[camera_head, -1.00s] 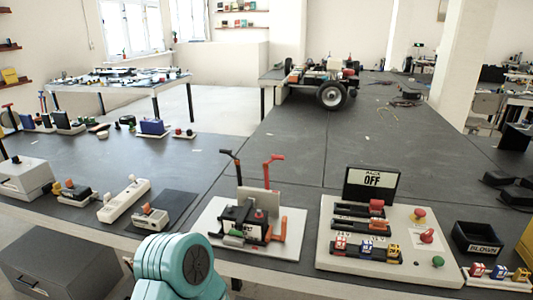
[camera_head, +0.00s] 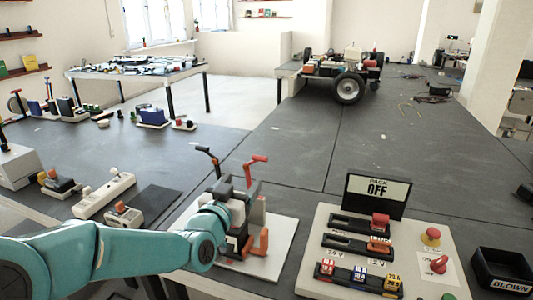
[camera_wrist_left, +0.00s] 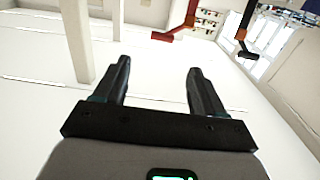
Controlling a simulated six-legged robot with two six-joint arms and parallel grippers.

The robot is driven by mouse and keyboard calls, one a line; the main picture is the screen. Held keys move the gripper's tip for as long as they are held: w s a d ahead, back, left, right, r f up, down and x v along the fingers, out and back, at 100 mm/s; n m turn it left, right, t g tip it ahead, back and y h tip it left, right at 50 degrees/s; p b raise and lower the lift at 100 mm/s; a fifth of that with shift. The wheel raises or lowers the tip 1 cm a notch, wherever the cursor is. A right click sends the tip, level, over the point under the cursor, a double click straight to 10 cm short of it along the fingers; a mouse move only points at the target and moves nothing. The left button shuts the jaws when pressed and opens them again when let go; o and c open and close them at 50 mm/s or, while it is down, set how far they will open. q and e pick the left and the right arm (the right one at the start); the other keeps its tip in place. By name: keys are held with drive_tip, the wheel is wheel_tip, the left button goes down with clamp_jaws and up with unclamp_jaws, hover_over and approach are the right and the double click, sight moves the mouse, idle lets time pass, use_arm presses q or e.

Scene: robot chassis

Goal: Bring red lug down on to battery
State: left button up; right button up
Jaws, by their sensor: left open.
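The red lug (camera_head: 255,160) stands raised on its cable above the white board (camera_head: 283,240) in the head view; it also shows at the top of the left wrist view (camera_wrist_left: 174,26). The black lug (camera_head: 208,152) is raised to its left and shows too in the wrist view (camera_wrist_left: 243,38). The battery on the board is mostly hidden behind my left arm and gripper. My left gripper (camera_head: 228,188) is over the battery area, left of and below the red lug. In the wrist view its two fingers (camera_wrist_left: 158,70) are apart with nothing between them. My right gripper is not in view.
The switch panel (camera_head: 340,225) with a "PACK OFF" sign (camera_head: 377,190) stands to the right. A black "BLOWN" bin (camera_head: 503,268) is at far right. A wheeled chassis (camera_head: 345,75) is at the back; the middle table is clear.

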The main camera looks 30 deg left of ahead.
sight(259, 157)
use_arm(q)
drive_tip(key=p+x, duration=0.1)
drive_tip(key=x, duration=0.4)
drive_tip(key=p+x, duration=0.1)
drive_tip(key=x, duration=0.4)
drive_tip(key=p+x, duration=0.2)
drive_tip(key=x, duration=0.4)
drive_tip(key=shift+s+a+r, duration=0.1)
drive_tip(key=shift+a+r, duration=0.1)
drive_tip(key=shift+r, duration=0.05)
